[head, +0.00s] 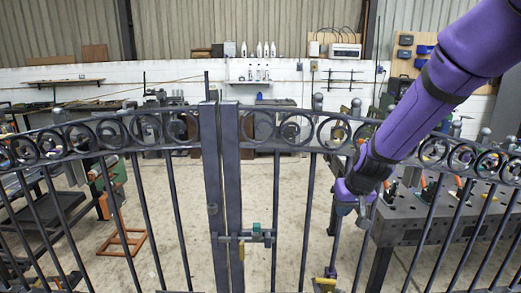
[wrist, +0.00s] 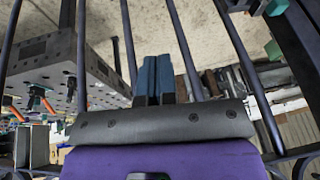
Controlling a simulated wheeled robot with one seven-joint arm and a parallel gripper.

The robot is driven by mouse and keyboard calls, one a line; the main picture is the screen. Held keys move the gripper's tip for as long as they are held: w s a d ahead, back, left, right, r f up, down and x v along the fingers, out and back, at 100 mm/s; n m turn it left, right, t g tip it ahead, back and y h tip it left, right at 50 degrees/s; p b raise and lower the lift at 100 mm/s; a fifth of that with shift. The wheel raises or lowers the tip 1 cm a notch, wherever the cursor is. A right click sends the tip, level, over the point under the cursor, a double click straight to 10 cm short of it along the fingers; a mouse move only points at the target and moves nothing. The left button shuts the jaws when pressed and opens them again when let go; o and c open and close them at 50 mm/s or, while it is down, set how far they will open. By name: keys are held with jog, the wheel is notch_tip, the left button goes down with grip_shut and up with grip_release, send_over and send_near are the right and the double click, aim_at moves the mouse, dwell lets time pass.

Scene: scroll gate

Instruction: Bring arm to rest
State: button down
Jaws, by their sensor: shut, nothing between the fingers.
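The dark metal scroll gate (head: 230,150) stands across the head view, its two middle posts side by side and upright. A sliding latch with a green knob (head: 256,229) sits low across the posts. Part of the gate hardware with a teal piece (wrist: 276,7) shows at the top right of the wrist view. My purple arm reaches down from the upper right in front of the right leaf. My gripper (wrist: 155,66) is shut and empty, its two blue fingers together, with gate bars around it. In the head view it is small and partly hard to make out.
A dark perforated welding table (head: 420,215) with tools stands behind the right leaf; it also shows in the wrist view (wrist: 70,65). An orange frame (head: 122,242) lies on the floor at left. Pale floor is clear behind the middle of the gate.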

jog(key=s+d+r, duration=0.2)
jog(key=s+r, duration=0.4)
jog(key=s, duration=0.4)
jog(key=s+d+r+h, duration=0.1)
jog(key=s+d+r, duration=0.2)
jog(key=s+r, duration=0.4)
jog(key=s+d+r+t+h, duration=0.1)
jog(key=s+d+r, duration=0.1)
jog(key=s+r, duration=0.5)
jog(key=s, duration=0.6)
jog(key=shift+s+d+m, duration=0.2)
jog(key=shift+d+m, duration=0.2)
